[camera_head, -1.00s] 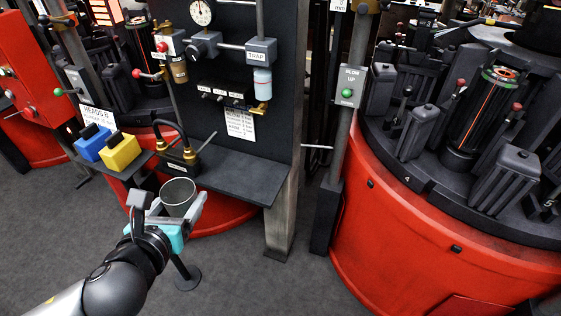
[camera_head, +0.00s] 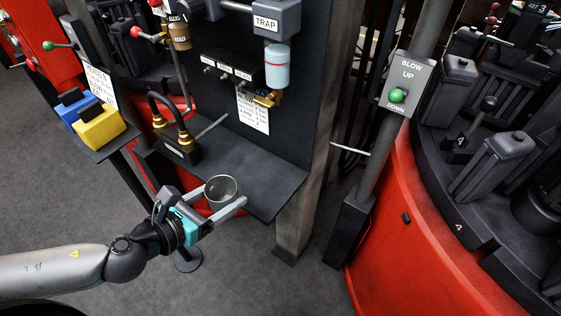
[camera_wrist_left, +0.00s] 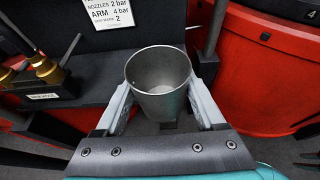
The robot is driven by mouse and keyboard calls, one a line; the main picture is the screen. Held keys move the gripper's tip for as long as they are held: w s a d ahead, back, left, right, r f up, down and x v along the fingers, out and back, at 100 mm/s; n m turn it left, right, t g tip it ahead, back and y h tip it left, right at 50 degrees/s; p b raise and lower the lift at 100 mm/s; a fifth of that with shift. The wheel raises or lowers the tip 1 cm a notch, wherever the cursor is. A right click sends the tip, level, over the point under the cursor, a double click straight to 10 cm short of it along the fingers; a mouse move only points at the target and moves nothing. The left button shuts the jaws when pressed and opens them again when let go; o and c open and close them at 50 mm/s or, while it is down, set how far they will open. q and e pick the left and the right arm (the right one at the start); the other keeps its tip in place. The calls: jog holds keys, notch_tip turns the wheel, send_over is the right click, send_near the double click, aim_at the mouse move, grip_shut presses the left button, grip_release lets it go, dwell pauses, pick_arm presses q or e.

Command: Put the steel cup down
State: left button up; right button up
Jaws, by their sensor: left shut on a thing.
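The steel cup (camera_head: 221,188) is a grey, open-topped metal cup, upright and looking empty. My left gripper (camera_head: 232,192) is shut on it, with one pale finger on each side. In the left wrist view the cup (camera_wrist_left: 158,88) sits between the two fingers, its rim above them. The dark shelf (camera_head: 262,178) of the panel lies just behind the cup. The cup overlaps the shelf's front edge in the head view; I cannot tell its height above the shelf. My right gripper is not in view.
A black block with brass fittings (camera_head: 183,142) stands at the shelf's left. Yellow (camera_head: 100,127) and blue blocks sit further left. The shelf's middle and right are clear.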

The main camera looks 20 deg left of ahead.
pick_arm(q)
jog(key=shift+w+d+r, duration=0.1)
jog(key=shift+w+d, duration=0.05)
jog(key=shift+w, duration=0.4)
jog(key=w+d, duration=0.2)
jog(key=w, duration=0.3)
jog(key=w+d, duration=0.2)
jog(key=w, duration=0.4)
jog(key=w+d, duration=0.2)
jog(key=w, duration=0.3)
jog(key=shift+w+b, duration=0.15)
jog(key=shift+b, duration=0.2)
notch_tip(320, 180, down, 3)
jog(key=shift+r+b, duration=0.2)
jog(key=shift+b, duration=0.45)
jog(key=shift+s+f, duration=0.2)
jog(key=shift+f, duration=0.15)
jog(key=shift+f+b, duration=0.35)
jog(key=shift+b, duration=0.05)
notch_tip(320, 180, down, 3)
jog(key=shift+r+b, duration=0.1)
jog(key=shift+b, duration=0.75)
jog(key=shift+w, duration=0.2)
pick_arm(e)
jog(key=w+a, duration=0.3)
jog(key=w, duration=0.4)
pick_arm(q)
jog(key=shift+f, duration=0.25)
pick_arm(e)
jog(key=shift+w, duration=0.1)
